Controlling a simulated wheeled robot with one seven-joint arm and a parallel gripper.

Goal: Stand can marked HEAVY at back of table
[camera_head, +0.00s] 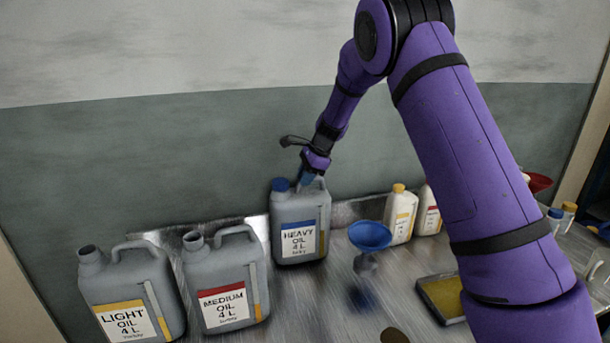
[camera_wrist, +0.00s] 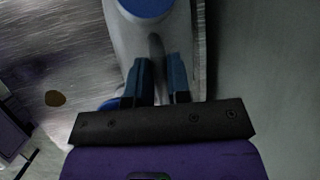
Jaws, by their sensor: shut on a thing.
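The grey can marked HEAVY OIL 4 L (camera_head: 300,222), with a blue cap and a blue-edged label, is upright at the back of the metal table, close to the wall. My gripper (camera_head: 313,178) is at its top handle. In the wrist view the two fingers of my gripper (camera_wrist: 158,82) are shut on the handle of the can (camera_wrist: 128,42), whose blue cap shows at the top. Whether the can's base touches the table I cannot tell for sure.
Grey cans marked MEDIUM (camera_head: 226,282) and LIGHT (camera_head: 131,295) stand uncapped to the left. A blue funnel (camera_head: 369,236) is right of the HEAVY can. Two white bottles (camera_head: 401,216) (camera_head: 428,212) stand behind it. A tray (camera_head: 440,297) lies at front right.

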